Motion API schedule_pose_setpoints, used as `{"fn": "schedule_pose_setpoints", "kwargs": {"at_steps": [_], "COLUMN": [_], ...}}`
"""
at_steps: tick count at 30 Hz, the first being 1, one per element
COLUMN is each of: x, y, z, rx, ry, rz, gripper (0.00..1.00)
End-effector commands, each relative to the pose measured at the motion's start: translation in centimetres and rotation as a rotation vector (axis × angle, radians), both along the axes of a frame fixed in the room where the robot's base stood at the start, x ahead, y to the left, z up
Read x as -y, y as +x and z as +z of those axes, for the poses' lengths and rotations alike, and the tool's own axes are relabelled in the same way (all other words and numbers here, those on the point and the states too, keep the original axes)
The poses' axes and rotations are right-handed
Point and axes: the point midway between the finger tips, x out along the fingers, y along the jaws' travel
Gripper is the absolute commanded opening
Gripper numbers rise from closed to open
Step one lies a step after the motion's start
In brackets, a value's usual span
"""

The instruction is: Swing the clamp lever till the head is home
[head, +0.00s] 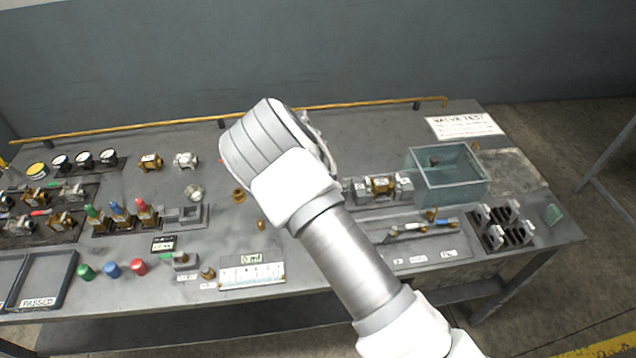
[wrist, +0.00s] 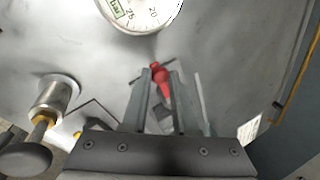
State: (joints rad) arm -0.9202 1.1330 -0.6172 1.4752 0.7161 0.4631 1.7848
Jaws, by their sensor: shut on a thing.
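In the wrist view, my gripper (wrist: 161,82) is shut on a red lever (wrist: 158,74). The lever's red handle shows between the two grey fingers, with a thin dark bar crossing near its tip. The clamp head it moves cannot be made out. In the head view my own arm covers the middle of the bench, hiding the gripper's fingers and the red lever. A brass valve (head: 381,185) sits between grey blocks (head: 403,188) just right of my arm; I cannot tell whether these belong to the clamp.
A round pressure gauge (wrist: 140,12) is close ahead in the wrist view, with a metal fitting (wrist: 55,95) at left. In the head view a clear water tank (head: 447,187) stands right of my arm. Valves with coloured handles (head: 117,212) and a tray (head: 45,280) are at left.

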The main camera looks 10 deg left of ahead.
Motion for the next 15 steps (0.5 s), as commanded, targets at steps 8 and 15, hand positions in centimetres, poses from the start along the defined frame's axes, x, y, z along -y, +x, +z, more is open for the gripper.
{"fn": "schedule_pose_setpoints", "kwargs": {"at_steps": [8,15], "x": [0.00,0.00], "y": [0.01,0.00], "z": [-0.04,-0.01], "rx": [0.000,0.000], "ry": [0.001,0.001], "rz": [0.000,0.000], "gripper": [0.58,0.58]}}
